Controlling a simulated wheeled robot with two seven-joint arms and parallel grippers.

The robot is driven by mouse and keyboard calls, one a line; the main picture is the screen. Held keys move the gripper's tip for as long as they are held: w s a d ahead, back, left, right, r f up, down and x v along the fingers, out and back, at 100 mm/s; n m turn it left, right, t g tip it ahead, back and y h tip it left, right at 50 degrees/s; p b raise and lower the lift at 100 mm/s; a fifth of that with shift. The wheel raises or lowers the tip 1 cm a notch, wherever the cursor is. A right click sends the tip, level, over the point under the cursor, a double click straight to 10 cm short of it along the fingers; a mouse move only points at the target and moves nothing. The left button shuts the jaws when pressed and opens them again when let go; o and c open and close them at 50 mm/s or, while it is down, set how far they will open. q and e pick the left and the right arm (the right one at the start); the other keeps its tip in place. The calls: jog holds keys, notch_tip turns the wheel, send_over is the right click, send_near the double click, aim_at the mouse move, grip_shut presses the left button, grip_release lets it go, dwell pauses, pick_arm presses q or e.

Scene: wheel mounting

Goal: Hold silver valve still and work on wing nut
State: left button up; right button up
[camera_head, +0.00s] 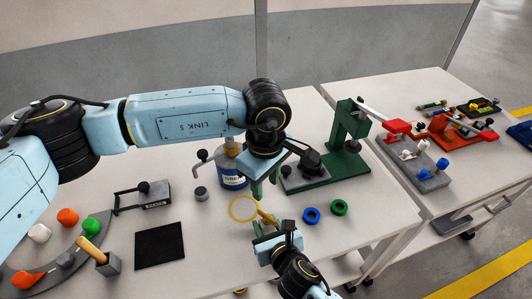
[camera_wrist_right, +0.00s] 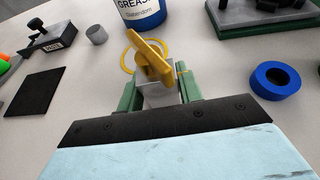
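The silver valve (camera_wrist_right: 158,96) shows in the right wrist view as a pale grey body between the green fingers of my right gripper (camera_wrist_right: 160,92). The fingers appear to press on both its sides. The yellow wing nut (camera_wrist_right: 150,58) sits on top of it, tilted, and also shows in the head view (camera_head: 267,218). My right gripper (camera_head: 264,230) comes from the bottom in the head view; the valve body is mostly hidden there. My left gripper (camera_head: 265,184) is above and behind the wing nut, pointing down. Its green fingers look apart and empty.
A yellow ring (camera_head: 243,208) lies beside the wing nut. A grease can (camera_head: 232,172) and a green press (camera_head: 345,150) stand behind. Blue (camera_head: 311,215) and green (camera_head: 340,208) rings lie to the right. A black mat (camera_head: 160,245) lies left. A second table (camera_head: 440,200) stands right.

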jog(key=o, duration=0.5)
jog(key=shift+s, duration=0.1)
